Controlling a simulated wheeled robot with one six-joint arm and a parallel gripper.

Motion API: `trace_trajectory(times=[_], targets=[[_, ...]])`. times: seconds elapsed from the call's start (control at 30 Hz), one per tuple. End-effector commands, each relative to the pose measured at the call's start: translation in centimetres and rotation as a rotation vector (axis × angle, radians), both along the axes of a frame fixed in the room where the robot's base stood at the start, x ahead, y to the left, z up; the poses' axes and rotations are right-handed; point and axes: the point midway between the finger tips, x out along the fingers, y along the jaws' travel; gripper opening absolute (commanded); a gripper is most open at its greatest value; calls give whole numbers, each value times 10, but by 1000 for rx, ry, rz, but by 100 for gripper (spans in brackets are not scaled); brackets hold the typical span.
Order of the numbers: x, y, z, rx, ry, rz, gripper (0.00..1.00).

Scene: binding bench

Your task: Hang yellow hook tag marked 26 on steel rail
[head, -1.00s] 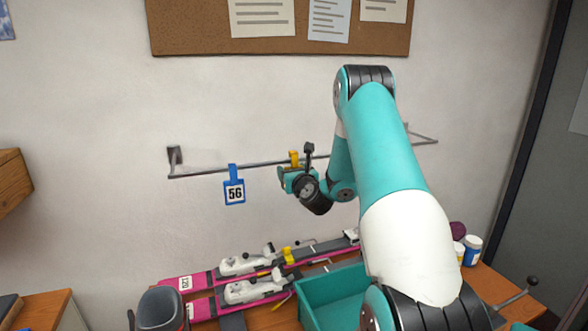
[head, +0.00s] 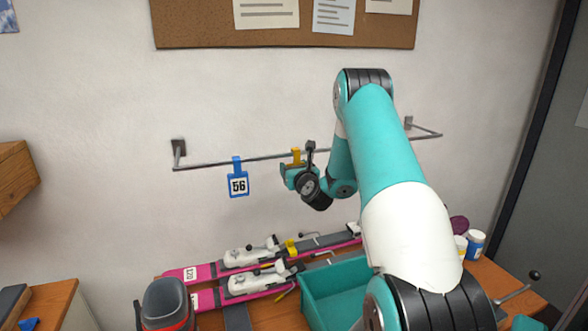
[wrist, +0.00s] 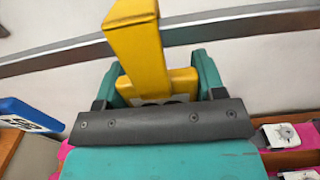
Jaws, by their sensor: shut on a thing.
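The yellow hook tag (head: 296,156) is held in my gripper (head: 294,170), in front of the steel rail (head: 212,164). In the wrist view the yellow tag (wrist: 138,48) stands between the two teal fingers of my gripper (wrist: 160,80), which are shut on it. Its hook part crosses in front of the steel rail (wrist: 240,30). I cannot tell whether the hook is over the rail or only near it. The number on the tag is hidden.
A blue tag marked 56 (head: 238,184) hangs on the rail to the left of my gripper; its edge shows in the wrist view (wrist: 28,115). Below are pink skis with bindings (head: 205,272), a teal bin (head: 335,285) and a dark boot (head: 166,303). White jars (head: 475,242) stand right.

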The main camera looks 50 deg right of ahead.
Motion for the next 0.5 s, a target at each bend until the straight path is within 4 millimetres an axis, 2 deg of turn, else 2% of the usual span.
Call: trace_trajectory(times=[0.03,0.07,0.17,0.5], targets=[[0,0,0,0,0,0,40],[0,0,0,0,0,0,68],[0,0,0,0,0,0,91],[-1,1,-1,0,1,0,93]])
